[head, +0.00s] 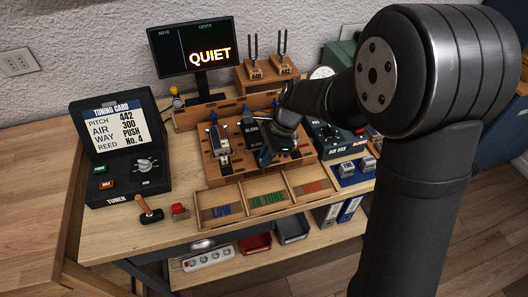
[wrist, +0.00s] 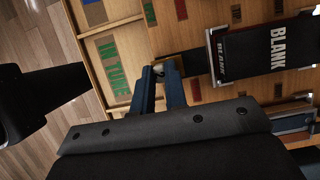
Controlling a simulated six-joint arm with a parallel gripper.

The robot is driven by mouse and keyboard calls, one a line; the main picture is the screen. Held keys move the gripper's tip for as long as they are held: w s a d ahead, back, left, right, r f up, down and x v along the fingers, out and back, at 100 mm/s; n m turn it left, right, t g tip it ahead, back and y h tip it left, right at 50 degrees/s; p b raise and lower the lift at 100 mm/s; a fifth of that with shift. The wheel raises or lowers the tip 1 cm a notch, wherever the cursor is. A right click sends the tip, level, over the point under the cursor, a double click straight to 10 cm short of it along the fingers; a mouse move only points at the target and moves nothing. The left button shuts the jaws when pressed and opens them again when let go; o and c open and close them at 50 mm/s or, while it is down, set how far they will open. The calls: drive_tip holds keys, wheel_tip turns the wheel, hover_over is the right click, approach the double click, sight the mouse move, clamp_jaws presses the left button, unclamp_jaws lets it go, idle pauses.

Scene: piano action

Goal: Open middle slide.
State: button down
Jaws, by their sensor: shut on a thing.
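The wooden action board (head: 228,172) stands mid-table, with a dark block marked BLANK (head: 250,131) at its middle. In the wrist view the BLANK block (wrist: 277,47) is at right, and a dark slide bar (wrist: 186,64) runs from it toward my fingers. A small round knob (wrist: 157,69) is at the bar's end. My gripper (head: 265,157) is over the front middle of the board; its blue fingers (wrist: 158,88) are shut on the knob. My arm and hand hide part of the board's right side in the head view.
A tray with LOW, IN TUNE and a red-marked compartment (head: 267,199) lies in front of the board. A tuner case (head: 118,150) stands left, an air box (head: 335,138) right. A wooden-handled tool (head: 150,214) and a red block (head: 180,211) lie front left.

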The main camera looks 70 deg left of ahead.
drive_tip(key=shift+d, duration=0.2)
drive_tip(key=c, duration=1.4)
unclamp_jaws()
drive_tip(key=shift+c, duration=0.2)
drive_tip(key=shift+r, duration=0.15)
drive_tip(key=v, duration=1.7)
drive_tip(key=shift+w, duration=0.15)
